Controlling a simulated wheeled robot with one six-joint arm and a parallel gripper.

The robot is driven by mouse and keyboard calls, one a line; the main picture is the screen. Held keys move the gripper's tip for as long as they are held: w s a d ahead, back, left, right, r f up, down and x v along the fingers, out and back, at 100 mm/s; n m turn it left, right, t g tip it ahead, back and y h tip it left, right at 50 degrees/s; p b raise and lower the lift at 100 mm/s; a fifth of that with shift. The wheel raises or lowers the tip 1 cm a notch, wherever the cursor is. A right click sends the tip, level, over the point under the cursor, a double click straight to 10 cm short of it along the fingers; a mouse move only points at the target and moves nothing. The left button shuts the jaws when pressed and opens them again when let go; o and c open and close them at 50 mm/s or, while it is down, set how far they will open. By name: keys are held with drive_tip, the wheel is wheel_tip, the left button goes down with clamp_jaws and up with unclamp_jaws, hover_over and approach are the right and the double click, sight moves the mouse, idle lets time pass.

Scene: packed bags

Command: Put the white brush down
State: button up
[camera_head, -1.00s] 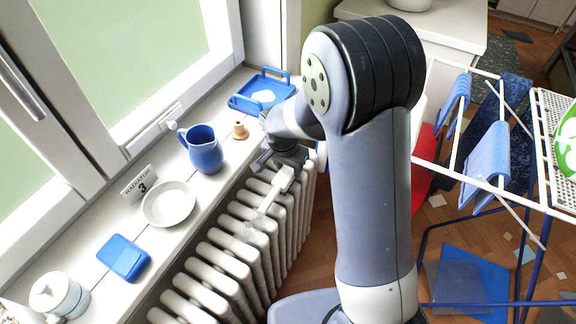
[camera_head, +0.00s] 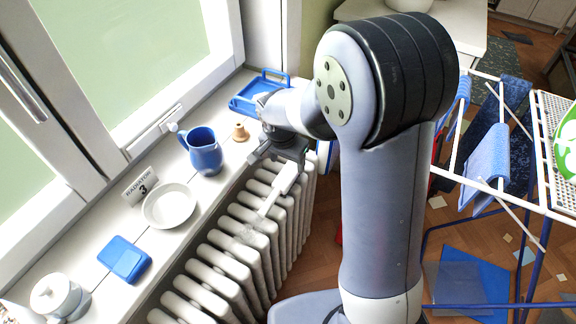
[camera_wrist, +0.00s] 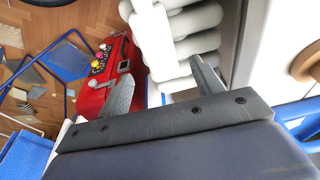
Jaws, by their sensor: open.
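The white brush (camera_head: 285,179) lies along the top of the white ribbed radiator (camera_head: 222,258) below the window sill. Its handle points up toward my gripper and its pale, see-through bristle end lies lower left. My gripper (camera_head: 279,163) is just above the handle's upper end, with its fingers spread apart. In the wrist view my gripper (camera_wrist: 162,88) is also open, with white radiator ribs beyond the fingers.
The sill (camera_head: 108,225) holds a blue jug (camera_head: 205,153), white bowl (camera_head: 169,207), blue box (camera_head: 124,259), lidded pot (camera_head: 56,296), cork-like stopper (camera_head: 240,132) and blue tray (camera_head: 247,104). A drying rack (camera_head: 520,205) stands right. A red case (camera_wrist: 112,76) shows in the wrist view.

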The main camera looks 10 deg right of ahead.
sight(289, 172)
drive_tip(key=v, duration=0.7)
drive_tip(key=shift+r, duration=0.2)
drive_tip(key=shift+s, duration=0.1)
drive_tip(key=x, duration=1.2)
drive_tip(key=shift+f+b, duration=0.2)
drive_tip(key=shift+b, duration=0.1)
drive_tip(key=shift+w+d+v, duration=0.1)
drive_tip(key=shift+w+v, duration=0.05)
drive_tip(key=shift+v, duration=0.85)
drive_tip(key=shift+w+d+v, duration=0.1)
drive_tip(key=shift+w+v, duration=0.1)
drive_tip(key=shift+v, duration=0.75)
drive_tip(key=shift+r, duration=0.1)
